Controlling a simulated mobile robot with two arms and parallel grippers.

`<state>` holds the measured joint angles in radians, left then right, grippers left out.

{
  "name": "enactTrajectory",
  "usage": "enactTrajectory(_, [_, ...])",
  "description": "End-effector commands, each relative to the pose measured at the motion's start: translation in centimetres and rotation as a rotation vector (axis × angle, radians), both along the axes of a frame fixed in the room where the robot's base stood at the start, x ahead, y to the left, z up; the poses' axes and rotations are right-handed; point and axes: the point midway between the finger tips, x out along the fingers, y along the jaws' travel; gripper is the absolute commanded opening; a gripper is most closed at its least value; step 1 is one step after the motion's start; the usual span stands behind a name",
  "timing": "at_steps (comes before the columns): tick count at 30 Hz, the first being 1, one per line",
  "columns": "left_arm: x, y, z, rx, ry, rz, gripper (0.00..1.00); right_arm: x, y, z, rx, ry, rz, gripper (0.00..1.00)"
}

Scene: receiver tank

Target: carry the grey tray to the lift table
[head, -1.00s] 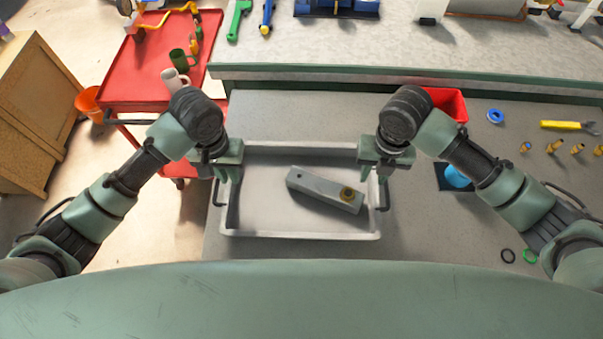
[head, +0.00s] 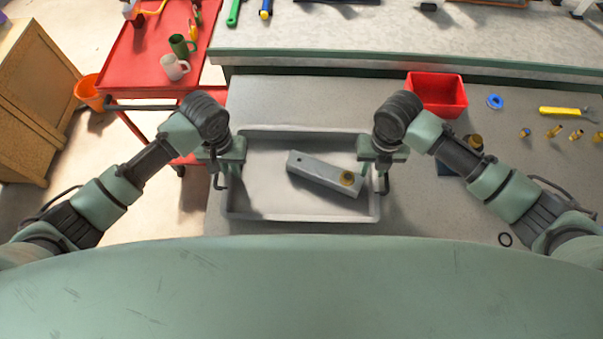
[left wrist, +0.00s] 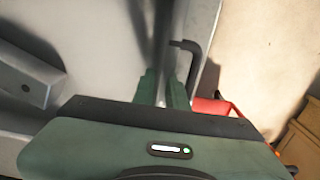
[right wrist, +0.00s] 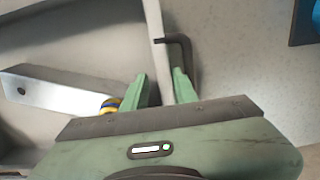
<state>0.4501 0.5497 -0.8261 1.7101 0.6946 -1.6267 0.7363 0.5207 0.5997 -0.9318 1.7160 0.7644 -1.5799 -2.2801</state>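The grey tray (head: 300,214) stands on the grey bench, with a grey metal bar (head: 318,172) lying in it. A round brass-coloured part sits near the bar's right end. My left gripper (head: 228,172) is at the tray's left rim. In the left wrist view its fingers (left wrist: 163,88) are on either side of the rim, near the dark handle (left wrist: 195,62). My right gripper (head: 374,172) is at the right rim. In the right wrist view its fingers (right wrist: 164,86) stand apart astride the rim, inside the dark handle (right wrist: 188,62). Both appear open; contact is hard to see.
A red bin (head: 437,96), blue ring (head: 494,101) and yellow tool (head: 565,112) lie on the bench at right. A red trolley (head: 150,55) carries two mugs at the left. A raised ledge (head: 400,62) runs behind the tray. No lift table is recognisable.

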Motion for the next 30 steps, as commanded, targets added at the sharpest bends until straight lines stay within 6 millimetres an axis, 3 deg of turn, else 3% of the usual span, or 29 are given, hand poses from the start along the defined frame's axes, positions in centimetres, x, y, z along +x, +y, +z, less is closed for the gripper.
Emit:
enactTrajectory(4, [-0.06, 0.0, -0.97, 0.0, 0.001, -0.001, 0.14, 0.02, 0.0, -0.94, 0.0, -0.001, 0.0, 0.28])
enactTrajectory(13, [-0.04, 0.0, -1.12, 0.0, 0.0, -0.001, 0.14, 0.02, 0.01, -1.08, 0.0, -0.001, 0.0, 0.28])
enactTrajectory(15, [-0.04, 0.0, -1.11, 0.0, 0.0, -0.001, 0.0, 0.02, 0.01, -1.07, 0.0, -0.001, 0.0, 0.09])
enactTrajectory(16, [-0.04, 0.0, -1.11, 0.0, 0.0, -0.001, 0.0, 0.02, 0.0, -1.07, 0.0, -0.001, 0.0, 0.0])
enactTrajectory(30, [-0.02, -0.01, -1.07, -0.001, 0.0, -0.001, 0.0, 0.02, -0.01, -1.04, 0.0, -0.001, 0.0, 0.0])
